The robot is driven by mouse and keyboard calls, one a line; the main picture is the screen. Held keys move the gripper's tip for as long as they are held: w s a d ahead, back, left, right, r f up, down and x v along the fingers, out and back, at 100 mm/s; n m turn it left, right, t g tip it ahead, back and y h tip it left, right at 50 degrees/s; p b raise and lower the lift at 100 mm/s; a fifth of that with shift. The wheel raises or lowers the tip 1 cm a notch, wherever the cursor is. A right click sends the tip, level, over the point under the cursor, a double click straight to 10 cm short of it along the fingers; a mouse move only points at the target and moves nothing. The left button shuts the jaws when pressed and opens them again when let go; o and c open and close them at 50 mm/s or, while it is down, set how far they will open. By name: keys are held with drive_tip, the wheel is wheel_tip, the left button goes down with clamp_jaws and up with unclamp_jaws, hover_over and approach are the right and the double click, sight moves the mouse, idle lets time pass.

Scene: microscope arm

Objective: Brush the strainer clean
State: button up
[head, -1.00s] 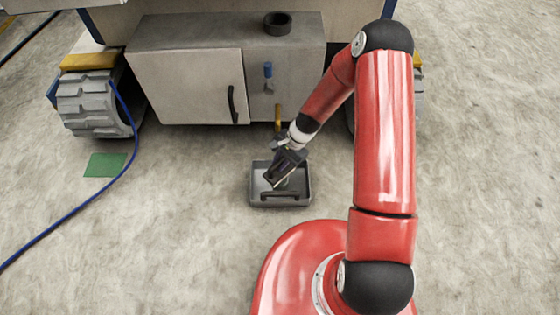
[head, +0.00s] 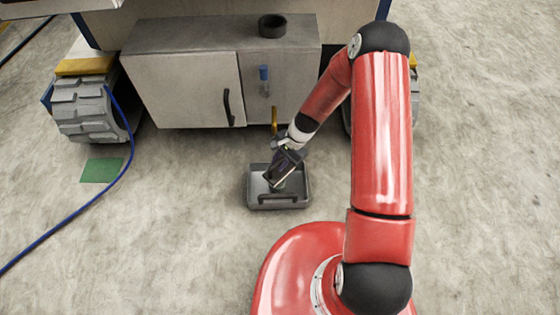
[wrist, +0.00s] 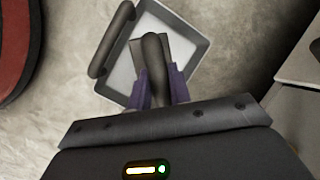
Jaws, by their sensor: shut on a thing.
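My gripper (wrist: 155,82) is shut on a dark, rounded handle, which looks like the brush (wrist: 153,55). A flat dark part shows beyond the handle, over the tray. In the head view my gripper (head: 281,174) points down at a shallow grey tray (head: 305,190) on the floor. The tray (wrist: 198,53) has a pale bottom and a dark bar handle (wrist: 110,42) on one side. This tray may be the strainer; no mesh can be made out. My gripper hides part of its inside, and I cannot tell whether the brush touches the bottom.
A grey cabinet (head: 185,90) stands behind the tray, with a dark ring-shaped thing (head: 272,26) on top and a blue-handled valve (head: 264,73) on its front. A chunky wheel (head: 88,108), a blue hose (head: 105,185) and a green patch (head: 101,170) are at left. Floor around the tray is clear.

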drive_tip(key=shift+s+a+f, duration=0.1)
drive_tip(key=shift+s+a, duration=0.9)
drive_tip(key=shift+d, duration=0.1)
drive_tip(key=shift+w+d+b, duration=0.35)
drive_tip(key=shift+w+d, duration=0.7)
drive_tip(key=shift+w, duration=0.05)
drive_tip(key=shift+s+a, duration=0.1)
drive_tip(key=shift+s+a, duration=0.95)
drive_tip(key=shift+a, duration=0.1)
